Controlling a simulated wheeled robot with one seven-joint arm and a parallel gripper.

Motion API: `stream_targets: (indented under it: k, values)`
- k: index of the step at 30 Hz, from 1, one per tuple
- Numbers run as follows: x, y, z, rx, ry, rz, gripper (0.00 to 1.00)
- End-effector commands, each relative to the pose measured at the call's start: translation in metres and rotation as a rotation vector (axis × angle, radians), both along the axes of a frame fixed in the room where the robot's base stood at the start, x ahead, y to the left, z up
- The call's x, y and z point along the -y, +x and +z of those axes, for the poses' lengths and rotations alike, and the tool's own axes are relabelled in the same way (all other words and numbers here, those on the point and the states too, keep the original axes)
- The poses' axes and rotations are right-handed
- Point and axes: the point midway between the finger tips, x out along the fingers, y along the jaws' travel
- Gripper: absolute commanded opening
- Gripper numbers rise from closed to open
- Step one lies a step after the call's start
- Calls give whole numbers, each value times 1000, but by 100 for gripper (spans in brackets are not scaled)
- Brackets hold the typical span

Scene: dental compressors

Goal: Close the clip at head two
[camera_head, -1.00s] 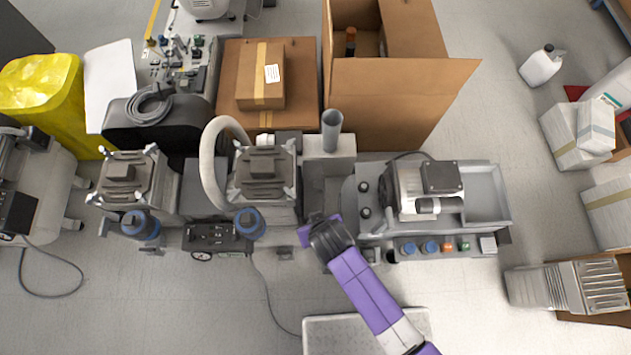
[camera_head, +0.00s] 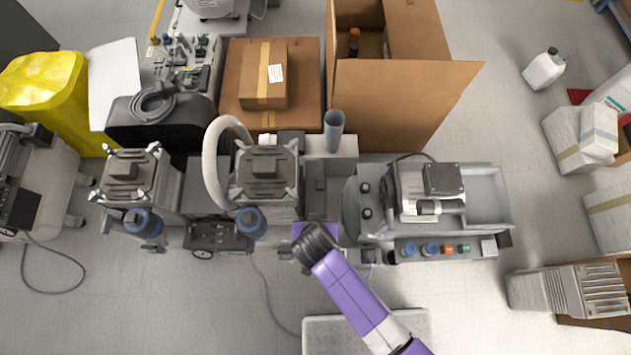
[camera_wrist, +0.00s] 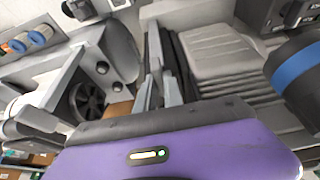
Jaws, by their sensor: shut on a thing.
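The middle compressor head (camera_head: 264,172) is a dark grey ribbed block with pale clips at its corners. I take it for head two, but no label is legible. Its ribbed top also shows in the wrist view (camera_wrist: 215,50). My gripper (camera_head: 303,228) is at its front right corner, seen from above with the fingers hidden by my wrist. In the wrist view my gripper (camera_wrist: 160,88) reaches in beside the ribbed head, shut on a slim grey piece (camera_wrist: 154,55) that appears to be the clip. Its exact angle and seating cannot be told.
A blue-banded cylinder (camera_head: 250,222) stands just left of my gripper. The motor unit (camera_head: 425,190) with its knob panel (camera_head: 440,249) is to the right. Another similar head (camera_head: 131,176) is at left. Open floor (camera_head: 200,310) lies in front.

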Motion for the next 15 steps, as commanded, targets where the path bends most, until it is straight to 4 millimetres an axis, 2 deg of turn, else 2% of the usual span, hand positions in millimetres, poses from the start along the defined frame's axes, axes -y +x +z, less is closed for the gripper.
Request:
stream_targets:
  k: [4, 5, 8, 15]
  values:
    - [0, 0, 0, -1, 0, 0, 0]
    - [0, 0, 0, -1, 0, 0, 16]
    - [0, 0, 0, -1, 0, 0, 34]
    - [0, 0, 0, -1, 0, 0, 34]
